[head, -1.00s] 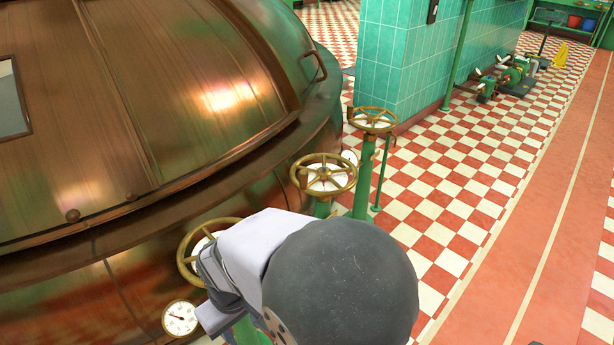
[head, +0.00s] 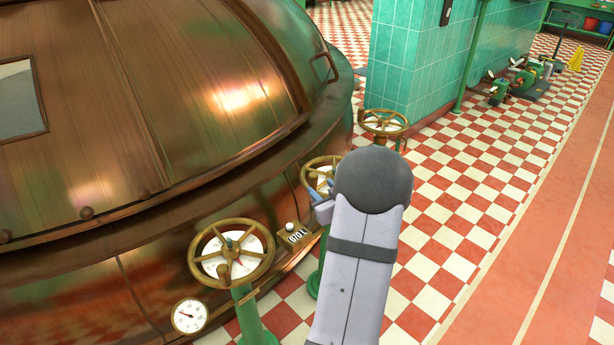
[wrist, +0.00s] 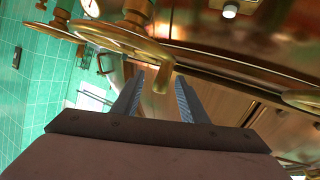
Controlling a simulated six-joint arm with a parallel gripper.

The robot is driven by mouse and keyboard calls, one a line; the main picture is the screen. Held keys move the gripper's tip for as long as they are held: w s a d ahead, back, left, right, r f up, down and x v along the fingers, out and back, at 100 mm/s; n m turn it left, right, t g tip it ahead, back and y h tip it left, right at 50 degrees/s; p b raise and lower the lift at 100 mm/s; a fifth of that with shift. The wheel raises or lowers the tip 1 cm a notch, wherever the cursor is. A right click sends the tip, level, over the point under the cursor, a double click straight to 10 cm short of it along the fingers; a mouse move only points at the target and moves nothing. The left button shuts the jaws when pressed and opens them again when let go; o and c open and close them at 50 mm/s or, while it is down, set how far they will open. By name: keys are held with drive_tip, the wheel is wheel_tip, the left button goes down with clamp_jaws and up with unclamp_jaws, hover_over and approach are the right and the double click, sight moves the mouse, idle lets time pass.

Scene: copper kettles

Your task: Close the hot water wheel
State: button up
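Three brass handwheels stand on green posts beside the copper kettle; I cannot read which is hot water. The near wheel (head: 205,262) has a white dial with a red pointer. The middle wheel (head: 306,178) is partly hidden behind my arm. The far wheel (head: 384,130) stands beyond it. My gripper (head: 314,193) is at the middle wheel.
The copper kettle (head: 190,100) fills the left, with a round gauge (head: 190,315) and a number display (head: 297,235) near the wheels. A green tiled pillar (head: 410,65) stands behind.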

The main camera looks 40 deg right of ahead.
drive_tip(key=shift+w+d+f+t, duration=0.15)
drive_tip(key=shift+w+f+t, duration=0.1)
drive_tip(key=shift+w+t, duration=0.25)
drive_tip(key=shift+w+d+f+t, duration=0.15)
drive_tip(key=shift+w+f+t, duration=0.15)
drive_tip(key=shift+t, duration=0.4)
drive_tip(key=shift+w+t+y+b, duration=0.25)
drive_tip(key=shift+t+y, duration=0.25)
drive_tip(key=shift+t, duration=0.6)
drive_tip(key=shift+b+x, duration=0.45)
drive_tip(key=shift+x, duration=3.15)
clamp_jaws()
